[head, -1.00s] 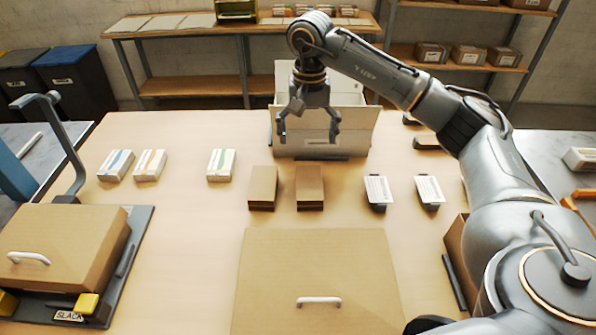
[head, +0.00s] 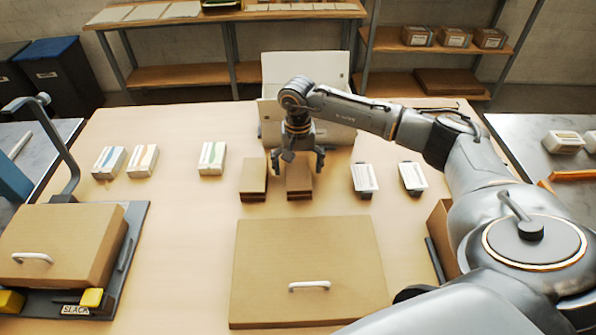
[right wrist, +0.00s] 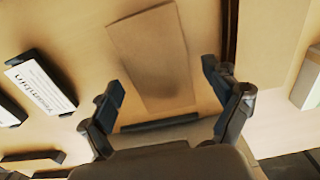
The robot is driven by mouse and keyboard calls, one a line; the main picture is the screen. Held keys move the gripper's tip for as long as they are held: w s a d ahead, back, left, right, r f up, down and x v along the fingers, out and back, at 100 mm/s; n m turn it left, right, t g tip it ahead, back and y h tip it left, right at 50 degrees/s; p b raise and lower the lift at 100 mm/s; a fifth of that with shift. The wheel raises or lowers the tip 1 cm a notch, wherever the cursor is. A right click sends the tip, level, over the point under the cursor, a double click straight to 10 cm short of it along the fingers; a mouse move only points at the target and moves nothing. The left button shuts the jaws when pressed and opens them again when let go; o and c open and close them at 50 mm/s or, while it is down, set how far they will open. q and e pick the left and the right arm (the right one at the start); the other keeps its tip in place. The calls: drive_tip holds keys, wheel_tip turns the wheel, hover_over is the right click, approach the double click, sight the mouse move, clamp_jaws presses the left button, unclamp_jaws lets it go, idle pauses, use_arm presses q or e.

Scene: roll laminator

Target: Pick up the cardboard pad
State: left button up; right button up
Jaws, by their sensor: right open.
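Two brown cardboard pads stand side by side in the middle of the table in the head view, a left one (head: 253,181) and a right one (head: 299,188). My right gripper (head: 298,170) is open over the right pad, its fingers partly covering it. In the right wrist view this pad (right wrist: 150,55) lies ahead, between the lines of the open fingers (right wrist: 164,82). The jaws are empty; whether the fingertips touch the pad cannot be told. My left gripper is not in view.
A white-fronted machine or case (head: 335,132) stands just behind the gripper. White cartons (head: 211,158) stand left, and labelled white packs (head: 364,178) stand right. A large handled cardboard box (head: 305,260) lies in front. The table between is bare.

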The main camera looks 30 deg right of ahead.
drive_tip(key=c, duration=1.1)
drive_tip(key=shift+r, duration=0.1)
